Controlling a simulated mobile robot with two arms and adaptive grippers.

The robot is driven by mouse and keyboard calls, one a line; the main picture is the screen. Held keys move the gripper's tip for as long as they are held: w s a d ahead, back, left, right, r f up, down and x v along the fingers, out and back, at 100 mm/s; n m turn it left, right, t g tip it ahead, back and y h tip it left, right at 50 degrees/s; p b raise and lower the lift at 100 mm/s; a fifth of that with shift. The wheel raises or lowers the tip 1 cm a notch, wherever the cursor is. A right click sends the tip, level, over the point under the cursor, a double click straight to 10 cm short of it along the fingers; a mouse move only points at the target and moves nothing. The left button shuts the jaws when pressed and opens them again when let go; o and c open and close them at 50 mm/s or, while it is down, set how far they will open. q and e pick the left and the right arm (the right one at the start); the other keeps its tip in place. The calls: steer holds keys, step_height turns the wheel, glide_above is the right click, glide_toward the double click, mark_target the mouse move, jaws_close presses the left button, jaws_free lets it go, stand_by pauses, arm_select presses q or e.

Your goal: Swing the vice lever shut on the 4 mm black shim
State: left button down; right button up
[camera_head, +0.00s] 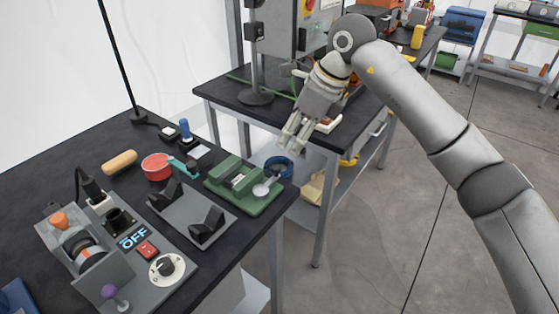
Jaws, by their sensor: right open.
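The green vice (234,201) sits at the right end of the near black bench in the head view. Its lever (268,187), pale grey with a rounded end, is at the vice's right side. I cannot make out the black shim; it is too small or hidden between the jaws. My right gripper (293,140) hangs above and beyond the vice, past the bench's right edge, with its fingers pointing down. It is open, holds nothing and is apart from the vice and lever. My left gripper is not in view.
A grey block with two black V-shaped rests (188,218) stands left of the vice. A second dark table (228,93) with a machine stands behind. Floor is clear at right.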

mark_target(276, 167)
steer(key=p+x, duration=0.1)
steer(key=x, duration=0.8)
steer(key=shift+a+f, duration=0.25)
steer(key=shift+f, duration=0.1)
jaws_close()
